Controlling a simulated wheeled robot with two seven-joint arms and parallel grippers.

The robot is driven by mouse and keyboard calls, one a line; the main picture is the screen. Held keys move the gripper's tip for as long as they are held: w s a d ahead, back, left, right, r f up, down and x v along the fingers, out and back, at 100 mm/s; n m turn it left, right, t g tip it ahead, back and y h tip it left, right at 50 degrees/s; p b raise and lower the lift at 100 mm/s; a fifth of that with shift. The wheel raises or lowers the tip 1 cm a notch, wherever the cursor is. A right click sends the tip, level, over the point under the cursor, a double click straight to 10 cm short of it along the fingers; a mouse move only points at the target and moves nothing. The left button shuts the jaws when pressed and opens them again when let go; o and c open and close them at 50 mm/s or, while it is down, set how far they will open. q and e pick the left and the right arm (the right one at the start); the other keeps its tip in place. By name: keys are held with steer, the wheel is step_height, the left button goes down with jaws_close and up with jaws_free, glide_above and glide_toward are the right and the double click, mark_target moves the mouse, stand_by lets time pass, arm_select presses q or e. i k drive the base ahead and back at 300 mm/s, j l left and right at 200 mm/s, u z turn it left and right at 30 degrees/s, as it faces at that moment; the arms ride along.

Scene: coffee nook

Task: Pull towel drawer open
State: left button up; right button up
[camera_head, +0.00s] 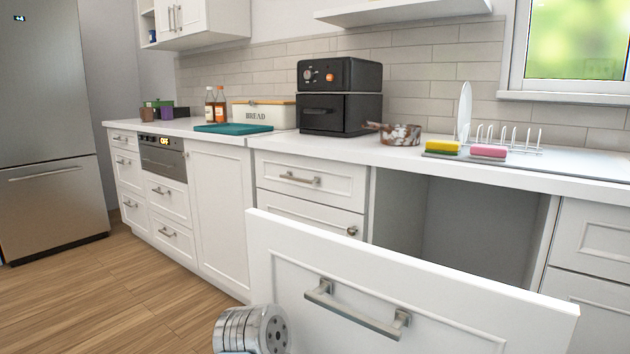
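A large white drawer front (280,258) with a grey bar handle (355,310) stands far out from the counter in the foreground. Behind it is an open grey recess (455,225) under the worktop. The inside of this drawer is hidden behind its front, so I cannot tell whether it holds towels. A silver round link of my arm shows at the bottom edge, left of the handle. No gripper fingers are visible, and nothing is seen holding the handle.
Closed drawers (308,180) and cabinet doors line the counter to the left. A black oven (340,112), a pan (400,133) and a dish rack (510,145) stand on the worktop. Open wooden floor (110,295) lies at the left, before the fridge (45,110).

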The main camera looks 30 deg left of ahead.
mark_target(344, 185)
steer(key=j+z, duration=0.25)
steer(key=j, duration=0.5)
steer(key=j+z, duration=0.2)
steer(key=j, duration=0.5)
steer(key=k, duration=0.05)
